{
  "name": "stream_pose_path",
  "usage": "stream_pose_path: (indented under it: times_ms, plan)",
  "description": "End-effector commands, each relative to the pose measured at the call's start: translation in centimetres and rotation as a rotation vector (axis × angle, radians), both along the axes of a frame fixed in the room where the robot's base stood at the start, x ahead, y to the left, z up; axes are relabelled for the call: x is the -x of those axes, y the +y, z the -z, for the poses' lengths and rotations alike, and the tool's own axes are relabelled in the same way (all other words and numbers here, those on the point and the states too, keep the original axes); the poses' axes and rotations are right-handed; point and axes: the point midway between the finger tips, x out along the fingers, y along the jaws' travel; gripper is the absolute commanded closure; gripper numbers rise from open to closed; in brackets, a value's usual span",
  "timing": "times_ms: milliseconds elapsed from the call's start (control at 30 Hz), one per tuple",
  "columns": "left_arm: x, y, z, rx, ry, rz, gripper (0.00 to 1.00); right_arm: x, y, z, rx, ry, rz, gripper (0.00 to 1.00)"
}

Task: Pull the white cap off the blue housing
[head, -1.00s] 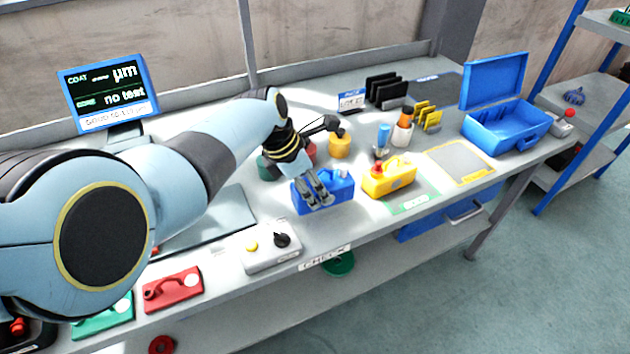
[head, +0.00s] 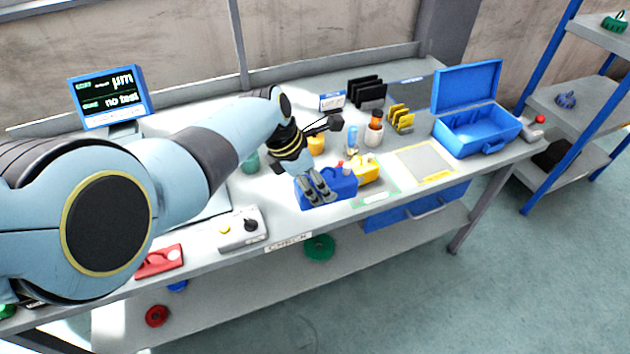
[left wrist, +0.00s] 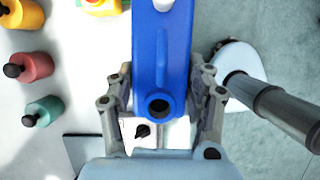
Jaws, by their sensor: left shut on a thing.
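The blue housing (head: 342,184) is between the fingers of my left gripper (head: 318,199) at the bench's front. In the left wrist view the housing (left wrist: 160,60) runs up the picture with a finger on each side, and a round dark opening shows at its near end. The left gripper (left wrist: 164,108) is shut on the housing. The white cap (left wrist: 164,4) is at the housing's far end, cut off by the top edge. I cannot make out the cap in the head view. My right gripper is not in view.
Several coloured pots stand behind, such as the teal one (left wrist: 43,112). A blue case (head: 474,130) is open at right. A bare grey pad (head: 424,161) lies between.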

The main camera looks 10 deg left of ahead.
Motion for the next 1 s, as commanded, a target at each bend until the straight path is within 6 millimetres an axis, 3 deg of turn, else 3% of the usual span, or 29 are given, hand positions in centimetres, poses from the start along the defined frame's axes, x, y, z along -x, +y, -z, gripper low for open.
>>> stream_pose_path:
  times_ms: [467,1000]
  plan:
    - [-1.9,2.9,0.0,0.001,-0.003,-0.001,1.0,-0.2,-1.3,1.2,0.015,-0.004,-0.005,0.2]
    - [-4.2,6.8,0.1,0.0,-0.002,0.0,1.0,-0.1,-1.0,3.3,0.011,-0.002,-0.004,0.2]
